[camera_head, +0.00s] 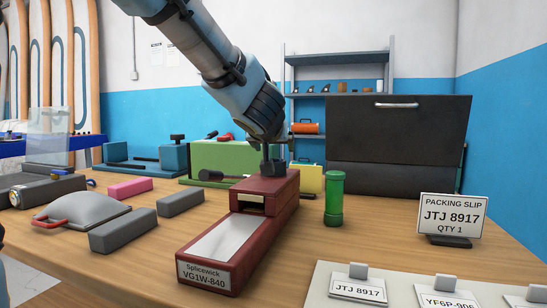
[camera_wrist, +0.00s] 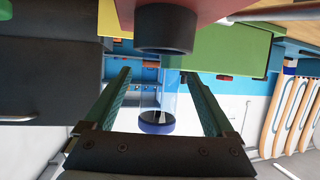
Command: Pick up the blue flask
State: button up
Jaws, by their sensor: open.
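In the wrist view, a clear, pale-blue cylinder (camera_wrist: 156,92) with a dark blue-rimmed end and a thick black end shows between my fingers; it looks like the blue flask. Its black end (camera_head: 273,168) rests on the raised back part of the red Splicewick box (camera_head: 268,189). My gripper (camera_wrist: 157,74) is open, with one green finger on each side of the clear body. I cannot tell whether either finger touches it. In the head view my gripper (camera_head: 268,138) comes down from above over the box and hides most of the flask.
A green cylinder (camera_head: 334,198) stands close right of the red box. A green case (camera_head: 236,157) and a yellow object (camera_head: 310,180) are behind it. Grey blocks (camera_head: 123,231) and a grey cushion (camera_head: 82,208) lie left. A packing slip sign (camera_head: 452,214) and large black case (camera_head: 395,142) stand right.

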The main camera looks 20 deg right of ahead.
jog(key=shift+b+x, duration=0.35)
jog(key=shift+x, duration=1.05)
jog(key=shift+c, duration=0.3)
grip_shut()
